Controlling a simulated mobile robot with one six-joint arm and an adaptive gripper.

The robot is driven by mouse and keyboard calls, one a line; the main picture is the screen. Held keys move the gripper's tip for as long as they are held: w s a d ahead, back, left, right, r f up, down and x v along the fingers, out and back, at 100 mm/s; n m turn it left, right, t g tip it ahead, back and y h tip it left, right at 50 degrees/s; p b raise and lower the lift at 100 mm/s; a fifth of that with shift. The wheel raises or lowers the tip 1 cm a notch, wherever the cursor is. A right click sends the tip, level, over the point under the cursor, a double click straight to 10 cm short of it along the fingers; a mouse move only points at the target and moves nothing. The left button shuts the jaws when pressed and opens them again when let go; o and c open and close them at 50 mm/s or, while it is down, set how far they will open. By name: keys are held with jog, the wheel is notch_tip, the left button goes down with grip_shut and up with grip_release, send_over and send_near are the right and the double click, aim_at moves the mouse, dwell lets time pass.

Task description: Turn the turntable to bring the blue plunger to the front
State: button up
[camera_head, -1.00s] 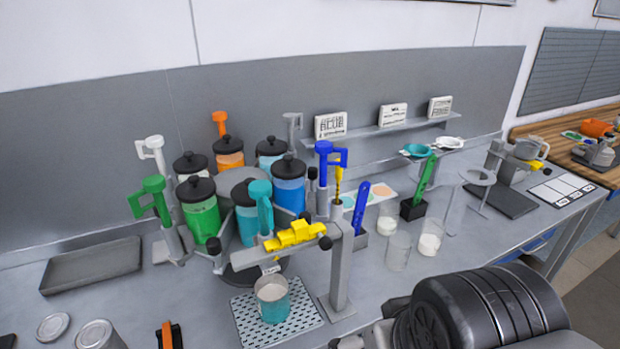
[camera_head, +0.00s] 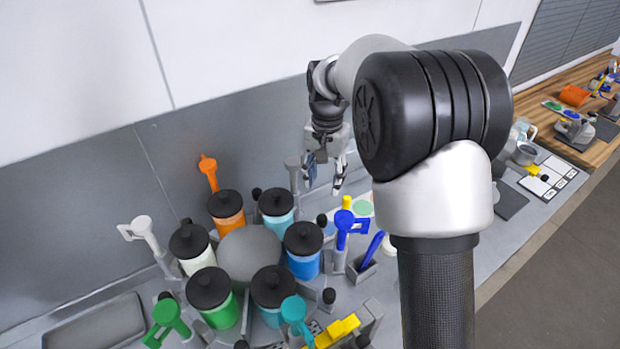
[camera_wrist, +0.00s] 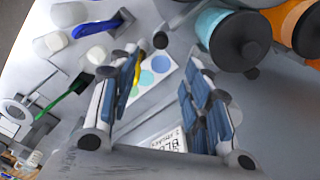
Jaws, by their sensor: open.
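The turntable (camera_head: 250,256) has a grey round hub ringed by several black-lidded canisters of coloured liquid. The blue plunger (camera_head: 345,230) stands on its right side, beside the blue canister (camera_head: 303,250). The teal plunger (camera_head: 295,314) is at the front, by the yellow part (camera_head: 335,331). My gripper (camera_head: 325,187) is open and empty, pointing down behind and right of the ring, near the grey plunger (camera_head: 293,168). In the wrist view, my gripper (camera_wrist: 162,68) has its fingers apart, with a teal canister (camera_wrist: 236,40) to their right.
The green plunger (camera_head: 167,322), white plunger (camera_head: 145,232) and orange plunger (camera_head: 208,172) stand around the left side. A blue paddle (camera_head: 374,246) leans in a holder at right. A card with coloured dots (camera_wrist: 152,77) and a white label block (camera_wrist: 170,141) show in the wrist view.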

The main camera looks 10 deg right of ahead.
aim_at(323, 216)
jog(key=f, duration=1.7)
jog(key=shift+w+f+p, duration=0.3)
jog(key=shift+f, duration=0.1)
jog(key=shift+c, duration=0.3)
grip_shut()
